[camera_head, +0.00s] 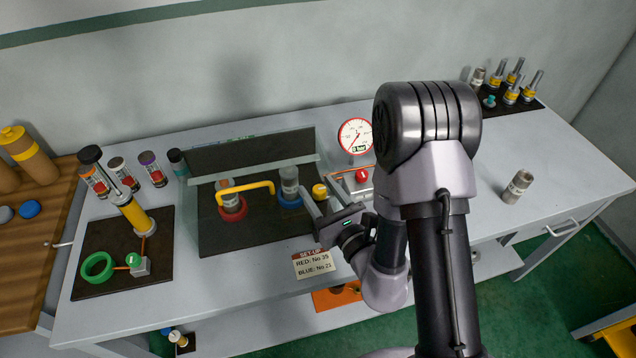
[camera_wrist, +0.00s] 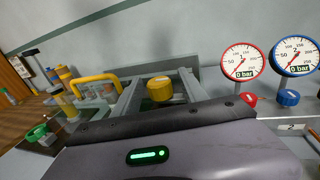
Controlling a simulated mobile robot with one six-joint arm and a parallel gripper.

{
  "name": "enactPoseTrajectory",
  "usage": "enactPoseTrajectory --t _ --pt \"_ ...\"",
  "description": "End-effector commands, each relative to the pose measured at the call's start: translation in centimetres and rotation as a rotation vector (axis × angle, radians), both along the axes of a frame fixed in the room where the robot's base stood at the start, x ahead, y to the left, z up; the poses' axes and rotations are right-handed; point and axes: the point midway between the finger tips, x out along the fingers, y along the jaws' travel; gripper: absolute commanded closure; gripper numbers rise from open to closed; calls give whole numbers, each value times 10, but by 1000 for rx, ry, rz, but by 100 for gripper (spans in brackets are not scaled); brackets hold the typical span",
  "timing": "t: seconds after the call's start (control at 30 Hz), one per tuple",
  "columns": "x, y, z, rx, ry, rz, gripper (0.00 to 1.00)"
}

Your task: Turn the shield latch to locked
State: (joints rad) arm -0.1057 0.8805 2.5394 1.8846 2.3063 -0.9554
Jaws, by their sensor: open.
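The yellow latch knob (camera_head: 320,190) sits at the right edge of the dark vise station, right of the blue vise ring. In the wrist view the knob (camera_wrist: 160,89) is between the two fingers. My gripper (camera_head: 317,184) is open, its fingers reaching in from the right on either side of the knob; contact is not clear. It also shows in the wrist view (camera_wrist: 161,77). The shield's yellow handle (camera_head: 245,189) crosses in front of the red vise (camera_head: 232,212) and ends left of the blue vise (camera_head: 289,201). The latch's lock marking is not readable.
A round gauge (camera_head: 355,135) and a red knob (camera_head: 362,175) stand right of the station. A set-up card (camera_head: 313,264) is at the front edge. A yellow pump (camera_head: 133,214) is at left, and a lone grey fitting (camera_head: 517,187) at right. The right tabletop is mostly clear.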

Motion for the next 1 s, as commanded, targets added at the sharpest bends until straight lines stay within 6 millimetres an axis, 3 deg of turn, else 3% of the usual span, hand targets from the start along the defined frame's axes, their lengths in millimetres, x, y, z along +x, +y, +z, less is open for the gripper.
enactPoseTrajectory --t 0.17,0.4,0.77,1.0 --pt "0 0 0 0 0 0 52" --pt "0 0 0 0 0 0 99" --pt "1 -1 0 1 -1 40 100" --pt "2 -2 1 -1 -3 192 100"
